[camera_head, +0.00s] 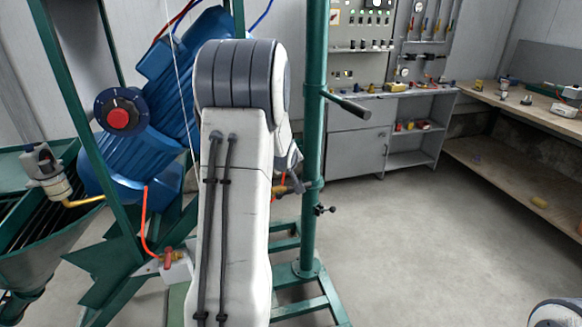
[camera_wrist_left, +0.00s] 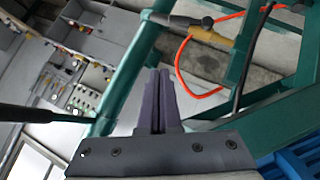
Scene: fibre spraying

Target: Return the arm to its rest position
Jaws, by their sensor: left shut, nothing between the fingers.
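My left arm (camera_head: 236,180) rises through the middle of the head view, its white links and grey joint in front of the green frame. My left gripper (camera_wrist_left: 160,102) shows in the left wrist view with its two dark purple fingers together and nothing between them. In the head view its fingertips are hidden or cannot be made out. A small white part of my right arm (camera_head: 555,314) shows at the bottom right corner of the head view; its gripper is out of view.
A green post (camera_head: 313,140) with a black handle (camera_head: 347,105) stands just right of my left arm. A blue motor (camera_head: 180,110) with a red knob is at left. An orange hose (camera_wrist_left: 184,80) and yellow fitting (camera_wrist_left: 211,38) lie beyond the fingers. Open floor (camera_head: 420,240) is at right.

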